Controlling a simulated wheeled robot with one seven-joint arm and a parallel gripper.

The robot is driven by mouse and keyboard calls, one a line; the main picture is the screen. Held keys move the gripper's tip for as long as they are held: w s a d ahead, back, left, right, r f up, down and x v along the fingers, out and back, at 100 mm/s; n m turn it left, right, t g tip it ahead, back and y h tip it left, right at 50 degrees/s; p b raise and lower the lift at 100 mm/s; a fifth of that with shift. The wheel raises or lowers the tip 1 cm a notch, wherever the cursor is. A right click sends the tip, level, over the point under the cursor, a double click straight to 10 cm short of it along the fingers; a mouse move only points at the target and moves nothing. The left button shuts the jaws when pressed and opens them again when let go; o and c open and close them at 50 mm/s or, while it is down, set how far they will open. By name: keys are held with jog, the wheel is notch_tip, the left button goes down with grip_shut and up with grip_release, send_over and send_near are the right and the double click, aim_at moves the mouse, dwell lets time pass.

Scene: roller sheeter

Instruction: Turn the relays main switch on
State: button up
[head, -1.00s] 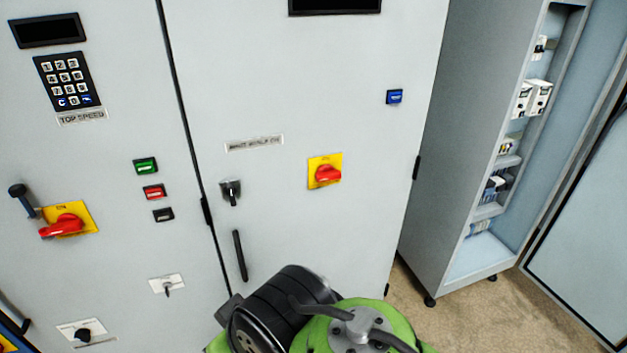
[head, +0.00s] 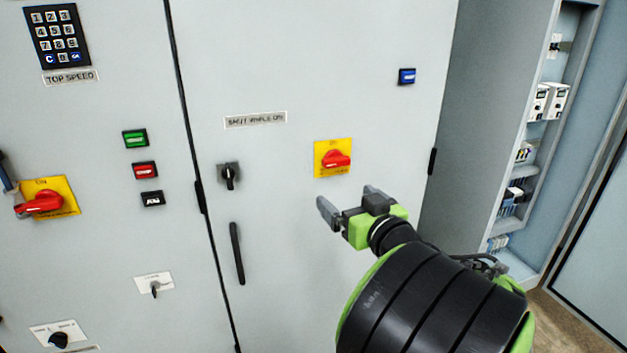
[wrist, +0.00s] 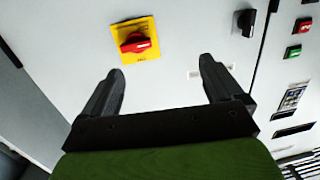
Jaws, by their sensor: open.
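A red rotary switch (head: 337,159) on a square yellow plate is mounted on the middle cabinet door, with its handle lying roughly sideways. It also shows in the wrist view (wrist: 138,43), upper left of centre. A similar larger red switch (head: 40,203) on a yellow plate marked ON sits on the left door. The frames show no legible relays label on either switch. My gripper (head: 350,200) is open and empty, just below the middle-door switch in the head view. In the wrist view its spread fingers (wrist: 160,70) do not touch the switch.
The middle door has a black key-type knob (head: 229,177), a long black handle (head: 237,253) and a blue button (head: 407,76). Green (head: 135,139), red (head: 144,170) and black buttons sit left of the door seam. An open cabinet (head: 515,190) stands at the right.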

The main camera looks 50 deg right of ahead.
aim_at(338, 162)
jog(key=s+d+m+h, duration=0.1)
jog(key=s+d+h, duration=0.1)
jog(key=s+d, duration=0.1)
jog(key=p+x, duration=0.3)
jog(key=x, duration=1.2)
jog(key=shift+w+r, duration=0.15)
jog(key=shift+w, duration=0.2)
jog(key=c, duration=1)
jog(key=shift+c, duration=0.2)
